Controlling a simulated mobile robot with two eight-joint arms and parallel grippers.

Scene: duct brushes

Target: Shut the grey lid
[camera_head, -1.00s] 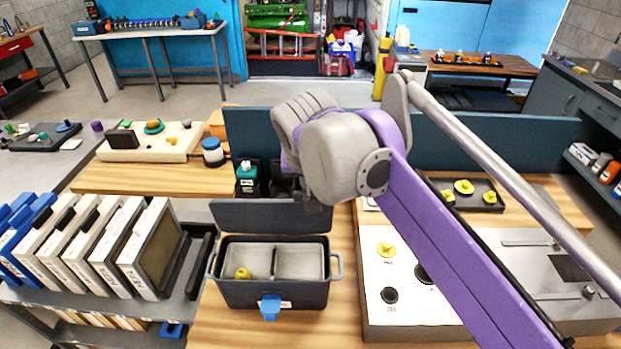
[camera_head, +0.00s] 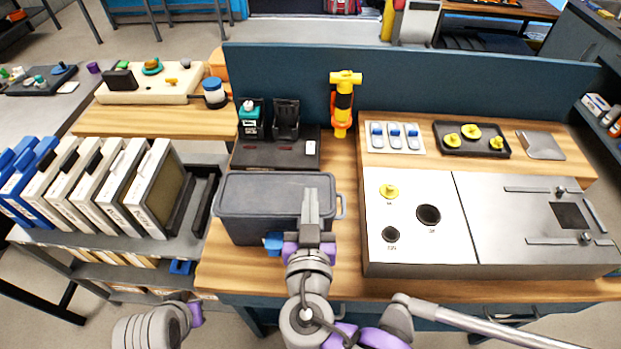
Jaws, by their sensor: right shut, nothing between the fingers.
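The grey lid (camera_head: 262,190) lies flat over the top of the dark grey box (camera_head: 240,229) on the wooden bench, so the inside of the box is hidden. The box's blue latch (camera_head: 273,243) is at its front, beside my right gripper. My right gripper (camera_head: 319,215) is shut and empty over the lid's right front part; I cannot tell whether it touches the lid. A grey, purple-banded part of my left arm (camera_head: 160,325) shows at the bottom left, but its fingers are out of view.
A white and steel panel unit (camera_head: 415,222) stands right of the box. A charger dock (camera_head: 275,152) and an orange-yellow torch (camera_head: 343,105) are behind it. Upright filter panels (camera_head: 130,190) stand on a shelf to the left. Bare wood (camera_head: 348,262) shows between box and panel unit.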

